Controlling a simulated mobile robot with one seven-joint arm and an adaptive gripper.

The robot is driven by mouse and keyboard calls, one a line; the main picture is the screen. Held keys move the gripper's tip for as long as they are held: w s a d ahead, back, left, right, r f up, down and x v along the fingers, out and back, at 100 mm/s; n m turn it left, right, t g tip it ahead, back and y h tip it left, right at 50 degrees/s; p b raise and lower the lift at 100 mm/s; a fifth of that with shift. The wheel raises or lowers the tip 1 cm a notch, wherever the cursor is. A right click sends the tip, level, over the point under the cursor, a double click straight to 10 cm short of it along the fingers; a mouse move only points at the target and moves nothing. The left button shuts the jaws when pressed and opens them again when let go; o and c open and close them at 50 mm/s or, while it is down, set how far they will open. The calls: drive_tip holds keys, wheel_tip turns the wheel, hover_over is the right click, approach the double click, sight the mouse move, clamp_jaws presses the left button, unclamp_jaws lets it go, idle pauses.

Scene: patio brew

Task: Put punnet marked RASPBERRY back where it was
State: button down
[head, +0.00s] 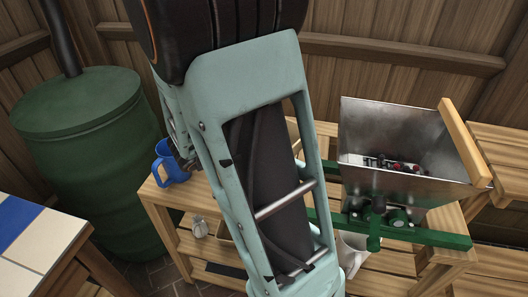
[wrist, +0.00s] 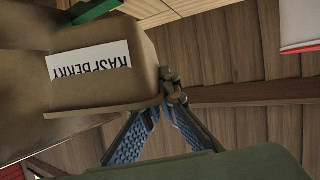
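The punnet marked RASPBERRY (wrist: 105,90) is a brown card box in the wrist view, close to the camera. Its white label (wrist: 90,62) reads upside down there. The fingertips of my gripper (wrist: 172,87) are close together at the punnet's right edge and appear shut on its thin wall. A metal hopper (head: 365,125) on a green frame (head: 425,236) stands on the wooden bench, with a few dark red pieces (head: 395,166) inside.
A blue mug (head: 172,163) stands at the bench's left end. A small pale shaker (head: 199,228) is on the shelf below. A white jug (head: 354,250) is under the hopper. A green barrel (head: 85,160) stands at left, before the plank fence. A tiled table (head: 35,240) is at front left.

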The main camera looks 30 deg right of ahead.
drive_tip(key=w+d+f+b, duration=0.1)
drive_tip(key=w+f, duration=0.1)
drive_tip(key=w, duration=0.1)
drive_tip(key=w+d+f+b, duration=0.1)
drive_tip(key=w+f+b, duration=0.1)
drive_tip(key=w+f, duration=0.1)
drive_tip(key=w+d+f+b, duration=0.1)
drive_tip(key=w+f, duration=0.2)
drive_tip(key=w, duration=0.2)
drive_tip(key=shift+d+f, duration=0.15)
drive_tip(key=shift+d, duration=0.05)
drive_tip(key=shift+w+f, duration=0.15)
drive_tip(key=shift+f, duration=0.05)
drive_tip(key=shift+w+d+f+b, duration=0.15)
drive_tip(key=shift+f+b, duration=0.3)
drive_tip(key=shift+f, duration=0.45)
drive_tip(key=shift+w+a+f+b, duration=0.15)
drive_tip(key=shift+f+b, duration=0.3)
drive_tip(key=shift+f, duration=0.45)
drive_tip(key=shift+d, duration=0.1)
drive_tip(key=shift+f, duration=0.15)
drive_tip(key=c, duration=2.5)
unclamp_jaws()
drive_tip(key=o, duration=0.3)
drive_tip(key=shift+o, duration=0.2)
